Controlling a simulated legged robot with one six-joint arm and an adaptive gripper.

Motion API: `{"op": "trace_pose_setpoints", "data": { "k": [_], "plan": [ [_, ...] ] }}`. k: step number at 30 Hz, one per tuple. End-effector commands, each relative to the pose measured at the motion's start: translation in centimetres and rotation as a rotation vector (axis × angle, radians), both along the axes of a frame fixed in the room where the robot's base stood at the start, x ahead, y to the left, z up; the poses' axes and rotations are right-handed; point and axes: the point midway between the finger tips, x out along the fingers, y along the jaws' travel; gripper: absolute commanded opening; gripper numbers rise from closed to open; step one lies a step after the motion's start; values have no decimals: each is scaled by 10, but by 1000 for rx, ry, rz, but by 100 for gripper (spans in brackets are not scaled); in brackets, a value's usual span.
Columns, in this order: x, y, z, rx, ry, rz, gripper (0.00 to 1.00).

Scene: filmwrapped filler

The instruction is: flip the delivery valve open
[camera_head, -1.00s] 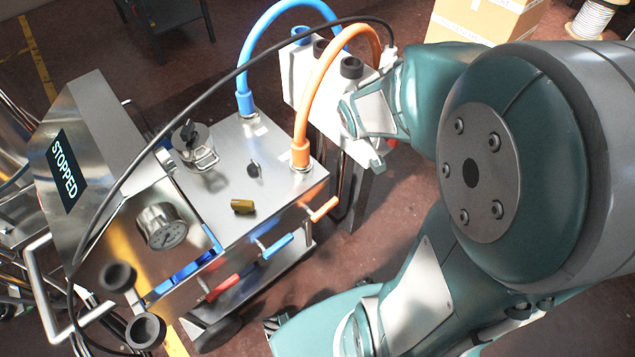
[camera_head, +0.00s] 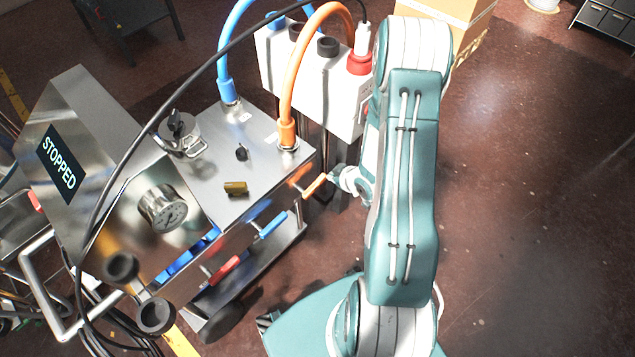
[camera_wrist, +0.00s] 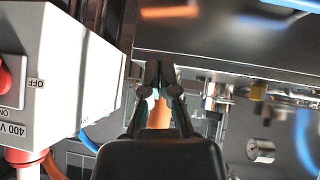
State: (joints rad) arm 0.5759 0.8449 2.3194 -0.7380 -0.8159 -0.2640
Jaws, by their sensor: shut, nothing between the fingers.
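A steel machine carries lever handles on its side: an orange handle (camera_head: 315,186), a blue handle (camera_head: 272,225) and a red handle (camera_head: 225,268). No label shows which one is the delivery valve. My gripper (camera_head: 337,177) is just right of the orange handle in the head view, largely hidden by my arm. In the wrist view my gripper (camera_wrist: 160,70) has its dark fingertips together, with nothing held. An orange part (camera_wrist: 159,113) shows behind the fingers there. I cannot tell whether the fingers touch the handle.
The machine's steel housing (camera_head: 90,135) has a STOPPED display and a gauge (camera_head: 162,208). A white electrical box (camera_head: 325,85), also in the wrist view (camera_wrist: 65,70), stands close beside my gripper. Orange and blue hoses arch above. A cardboard box (camera_head: 450,20) stands behind; right floor is clear.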

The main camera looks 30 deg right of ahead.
Motion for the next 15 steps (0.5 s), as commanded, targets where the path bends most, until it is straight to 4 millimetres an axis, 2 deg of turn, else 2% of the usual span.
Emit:
{"op": "trace_pose_setpoints", "data": {
  "k": [5, 15],
  "plan": [
    [11, 3, -12, 2, -2, 5, 0],
    [55, 11, -56, 2, 0, 4, 0]
  ]
}}
